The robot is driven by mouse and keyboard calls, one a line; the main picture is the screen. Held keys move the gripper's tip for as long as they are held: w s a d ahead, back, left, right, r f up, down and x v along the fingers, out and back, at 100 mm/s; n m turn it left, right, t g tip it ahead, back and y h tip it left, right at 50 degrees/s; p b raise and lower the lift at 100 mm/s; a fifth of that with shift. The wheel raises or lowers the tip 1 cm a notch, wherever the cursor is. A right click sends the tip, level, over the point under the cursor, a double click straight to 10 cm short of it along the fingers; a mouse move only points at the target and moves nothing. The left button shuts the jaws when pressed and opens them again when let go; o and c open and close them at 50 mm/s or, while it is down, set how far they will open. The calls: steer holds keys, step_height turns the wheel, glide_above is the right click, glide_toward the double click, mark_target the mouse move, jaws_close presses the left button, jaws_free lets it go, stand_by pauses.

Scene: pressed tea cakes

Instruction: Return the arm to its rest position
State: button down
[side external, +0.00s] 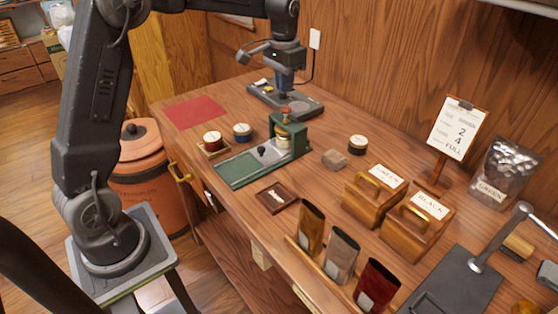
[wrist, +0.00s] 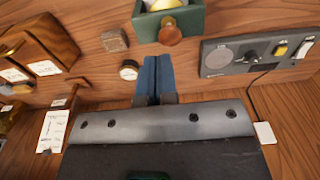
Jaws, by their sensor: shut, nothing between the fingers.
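My gripper (side external: 286,88) has blue fingers pressed together with nothing between them. In the side view it hangs in front of the wood wall, and its fingertips overlap the grey device (side external: 258,92) at the back of the bench. The wrist view shows the same shut fingers (wrist: 152,60) over bare bench top, between a dark round tin (wrist: 129,70) and the grey device (wrist: 250,58). The fingers point toward the green press (wrist: 190,17) and look apart from it. I cannot tell the exact height above the bench.
The green press (side external: 293,137) stands mid-bench with small round tins around it. Wooden boxes (side external: 373,196), pouches (side external: 341,252) and a sign (side external: 455,130) stand to the right. A red mat (side external: 194,111) lies at the left end. The wood wall is close behind my gripper.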

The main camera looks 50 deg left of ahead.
steer(key=s+d+r+t, duration=0.2)
steer(key=s+d+r, duration=0.3)
steer(key=s, duration=0.4)
steer(key=s+d+f+t, duration=0.1)
steer(key=s+d, duration=0.2)
steer(key=s, duration=0.6)
steer(key=s+d+f+t, duration=0.1)
steer(key=s+d+t, duration=0.1)
steer(key=s, duration=0.7)
steer(key=shift+d+f, duration=0.3)
steer(key=shift+d, duration=0.3)
